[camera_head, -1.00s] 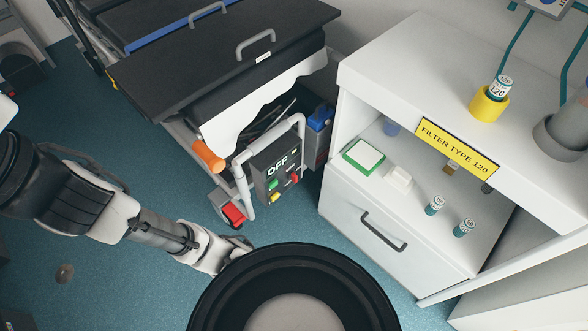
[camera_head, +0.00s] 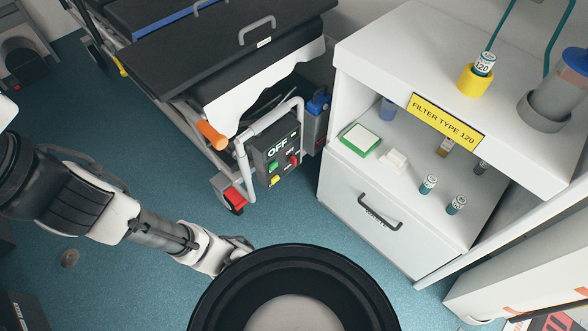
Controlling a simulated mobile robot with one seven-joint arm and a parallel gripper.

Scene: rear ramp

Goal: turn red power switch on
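A dark control box (camera_head: 282,165) marked "OFF" hangs in a grey tube frame at the end of the black bed or stretcher. A small red switch (camera_head: 294,160) sits on the right of its face, beside a green button (camera_head: 272,166) and a yellow button (camera_head: 275,181). My gripper (camera_head: 240,246) is low in the picture, below and left of the box and apart from it. Its fingers are small and partly hidden by a round black part of my body, so I cannot tell whether they are open or shut.
An orange handle (camera_head: 211,134) sticks out left of the box, and a red block (camera_head: 235,197) is at the frame's foot. A white cabinet (camera_head: 340,185) with a drawer stands close on the right. Blue floor is clear left of the frame.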

